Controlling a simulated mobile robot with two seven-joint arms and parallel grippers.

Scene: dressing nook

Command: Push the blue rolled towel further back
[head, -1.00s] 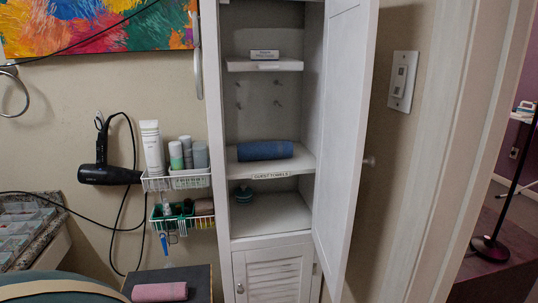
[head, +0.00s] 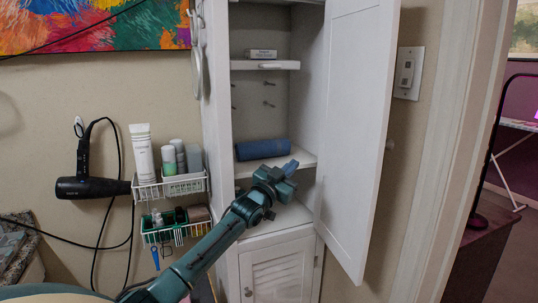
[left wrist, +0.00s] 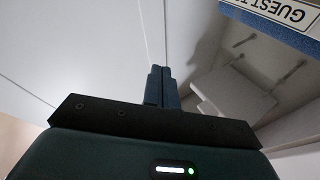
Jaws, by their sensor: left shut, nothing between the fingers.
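The blue rolled towel (head: 263,149) lies lengthwise on the middle shelf (head: 302,158) of the open white cabinet. My left gripper (head: 290,167) is shut and empty. In the head view it is in front of that shelf, just below the towel's right end, and it hides the shelf label. I cannot tell whether it touches the shelf. In the left wrist view the closed fingers (left wrist: 161,86) hold nothing. A label reading "GUEST T" shows at the top right there, beside a blue band that looks like the towel. My right gripper is not in view.
The open cabinet door (head: 355,130) stands to the right of the shelves. An upper shelf (head: 265,65) holds a small box. Wire baskets (head: 172,187) with bottles and a black hair dryer (head: 92,186) hang on the left. The shelf looks clear right of the towel.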

